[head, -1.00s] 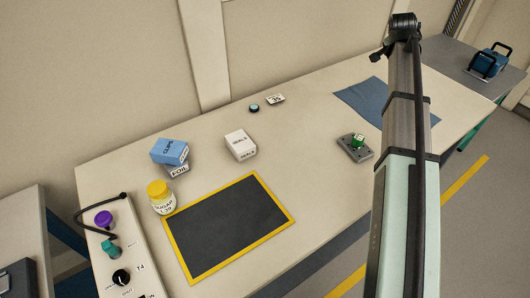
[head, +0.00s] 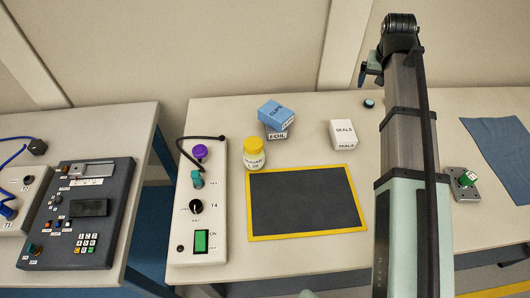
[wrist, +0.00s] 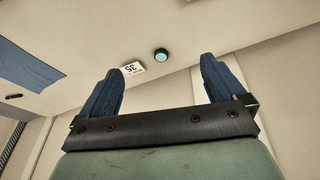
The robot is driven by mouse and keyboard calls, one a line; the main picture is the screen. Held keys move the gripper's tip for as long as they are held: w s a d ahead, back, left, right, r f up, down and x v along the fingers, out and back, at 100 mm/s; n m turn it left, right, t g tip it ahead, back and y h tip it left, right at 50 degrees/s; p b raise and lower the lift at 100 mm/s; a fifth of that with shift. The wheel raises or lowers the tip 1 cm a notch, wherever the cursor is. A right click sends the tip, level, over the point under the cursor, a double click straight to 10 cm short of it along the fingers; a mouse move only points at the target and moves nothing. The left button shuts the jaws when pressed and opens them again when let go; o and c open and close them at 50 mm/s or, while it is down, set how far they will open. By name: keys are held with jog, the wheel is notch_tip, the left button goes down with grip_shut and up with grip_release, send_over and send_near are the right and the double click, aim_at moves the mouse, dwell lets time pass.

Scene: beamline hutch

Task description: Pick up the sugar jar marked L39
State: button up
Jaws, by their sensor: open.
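The sugar jar (head: 254,155) is white with a yellow lid and a label reading SUGAR L39. It stands upright on the table at the upper left corner of the yellow-edged dark mat (head: 305,236). My gripper shows in the wrist view (wrist: 162,85) with its two blue fingers spread and nothing between them.
A blue CLIPS box (head: 276,112) on a FOIL box (head: 277,134) stands behind the jar. A white SEALS box (head: 343,135) is to the right. A control panel (head: 200,245) with knobs and a cable lies left of the jar.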

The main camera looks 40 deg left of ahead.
jog(key=s+a+f+n+g, duration=0.15)
jog(key=s+a+n, duration=0.55)
jog(key=s+a, duration=0.75)
jog(key=n+g, duration=0.3)
jog(key=n, duration=0.3)
send_near(254, 141)
jog(key=shift+a+f+t+h, duration=0.2)
jog(key=shift+f+t+h, duration=0.05)
jog(key=shift+h, duration=0.05)
jog(key=shift+s+f, duration=0.15)
jog(key=shift+s, duration=0.1)
jog(key=shift+f, duration=0.4)
notch_tip(254, 141, down, 8)
jog(key=shift+s+r, duration=0.2)
jog(key=shift+r, duration=0.05)
jog(key=shift+s+d+f, duration=0.1)
jog(key=shift+s+f, duration=0.05)
jog(key=shift+f, duration=0.7)
jog(key=shift+s+d+f, duration=0.1)
jog(key=shift+s+f, duration=0.05)
jog(key=shift+f, duration=0.75)
jog(key=shift+s+d+f, duration=0.1)
jog(key=shift+s+f, duration=0.1)
jog(key=shift+f, duration=0.65)
jog(key=c, duration=1.3)
